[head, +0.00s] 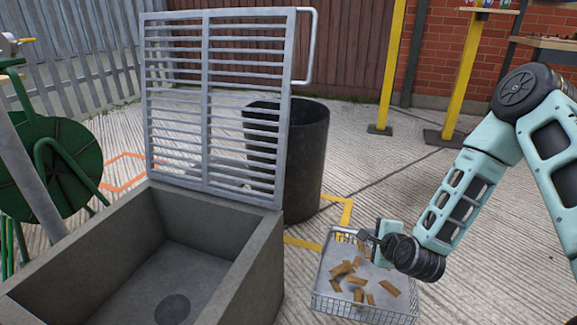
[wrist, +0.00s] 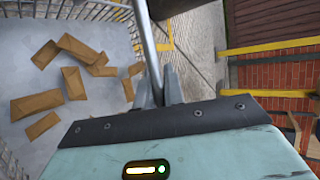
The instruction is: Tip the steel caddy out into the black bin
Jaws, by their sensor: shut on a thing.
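My gripper (head: 366,236) is shut on the caddy's handle; in the wrist view the fingers (wrist: 165,92) close around the grey handle bar (wrist: 148,45). The wooden pieces also show in the wrist view (wrist: 36,104). The black bin (head: 307,155) stands upright behind the raised grate, which hides its left part.
A concrete trough (head: 258,262) with a raised slatted metal grate (head: 207,100) fills the left foreground. A green reel (head: 50,165) is at the far left. Yellow posts (head: 393,60) stand at the back right. Ground right of the bin is open.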

